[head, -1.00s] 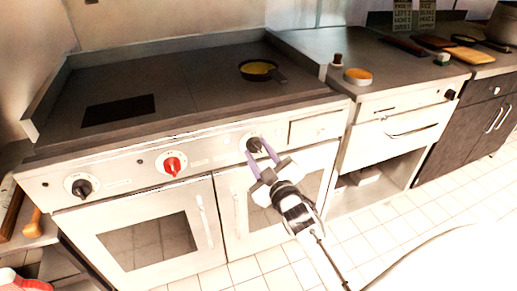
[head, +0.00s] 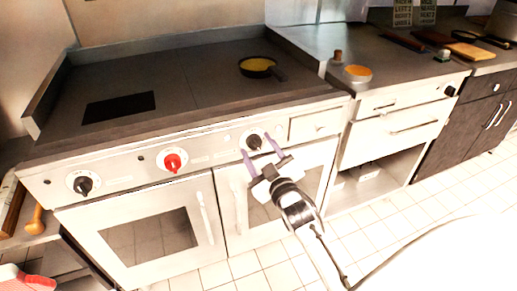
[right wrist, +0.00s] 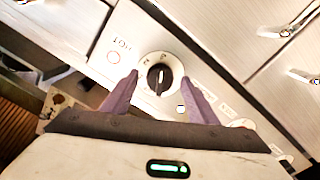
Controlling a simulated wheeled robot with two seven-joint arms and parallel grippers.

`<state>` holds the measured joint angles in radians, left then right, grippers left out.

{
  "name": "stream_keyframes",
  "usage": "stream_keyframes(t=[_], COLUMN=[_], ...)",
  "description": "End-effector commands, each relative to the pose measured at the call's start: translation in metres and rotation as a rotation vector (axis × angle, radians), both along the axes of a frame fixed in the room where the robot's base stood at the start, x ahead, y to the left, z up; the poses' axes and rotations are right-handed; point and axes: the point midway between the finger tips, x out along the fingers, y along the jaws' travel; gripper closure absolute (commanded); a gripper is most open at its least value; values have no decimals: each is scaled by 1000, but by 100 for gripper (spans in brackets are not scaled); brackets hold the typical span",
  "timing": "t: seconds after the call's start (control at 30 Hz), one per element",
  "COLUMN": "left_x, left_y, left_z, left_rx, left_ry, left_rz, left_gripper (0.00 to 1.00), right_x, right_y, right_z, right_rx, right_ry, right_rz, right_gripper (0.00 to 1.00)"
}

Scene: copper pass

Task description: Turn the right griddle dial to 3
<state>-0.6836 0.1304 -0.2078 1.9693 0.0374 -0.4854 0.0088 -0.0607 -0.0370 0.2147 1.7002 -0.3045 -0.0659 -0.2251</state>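The right griddle dial (head: 254,139) is a black knob on a white round plate at the right of the griddle's front panel. In the right wrist view the dial (right wrist: 160,74) shows small marks around its knob, too small to read surely. My right gripper (head: 256,146) is open in front of it. In the right wrist view the fingertips (right wrist: 159,78) stand wide on either side of the knob, with gaps and no visible contact. My left gripper is not in view.
A red dial (head: 172,162) and another black dial (head: 83,184) sit farther left on the panel. A dark pan (head: 258,67) with yellow food lies on the griddle top (head: 190,75). Oven doors with upright handles (head: 203,212) are below. The tiled floor in front is clear.

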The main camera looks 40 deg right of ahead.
Motion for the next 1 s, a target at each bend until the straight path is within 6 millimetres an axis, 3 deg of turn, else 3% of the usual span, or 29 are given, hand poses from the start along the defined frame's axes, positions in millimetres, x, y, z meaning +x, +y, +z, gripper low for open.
stream_keyframes(t=[0.27,0.37,0.7,1.0], left_x=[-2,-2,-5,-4], left_y=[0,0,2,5], left_z=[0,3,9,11], left_rx=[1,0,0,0], left_ry=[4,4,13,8], left_rz=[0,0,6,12], left_gripper=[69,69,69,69], right_x=[0,0,0,0], right_y=[0,0,0,0], right_z=[3,14,78,100], right_rx=[-2,-4,-3,-1], right_ry=[0,-4,-4,0], right_rz=[0,2,2,0], right_gripper=[47,47,47,47])
